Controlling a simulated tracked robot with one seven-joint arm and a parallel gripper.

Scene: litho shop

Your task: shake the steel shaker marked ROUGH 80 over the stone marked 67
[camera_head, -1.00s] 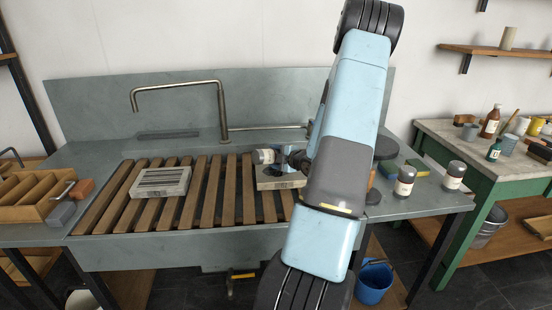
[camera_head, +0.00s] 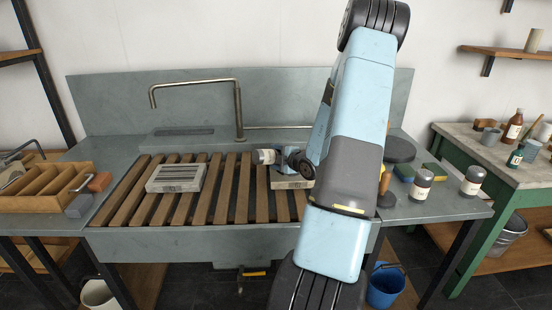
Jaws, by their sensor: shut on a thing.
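My gripper (camera_head: 283,156) is shut on a steel shaker (camera_head: 265,157) with a pale label. The shaker is tipped onto its side, its label end to the left. It is above the back left part of a grey stone (camera_head: 292,184) on the slatted rack. My gripper and arm cover part of that stone. Another grey stone (camera_head: 176,179), with dark bars across its top, lies on the rack to the left. Two more labelled, dark-topped shakers (camera_head: 421,187) (camera_head: 472,182) stand upright at the right. I cannot read the markings on the stones or shakers.
A tall bent tap (camera_head: 239,112) rises behind the wooden rack (camera_head: 226,195). A blue bucket (camera_head: 385,287) is below. The rack between the two stones is clear.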

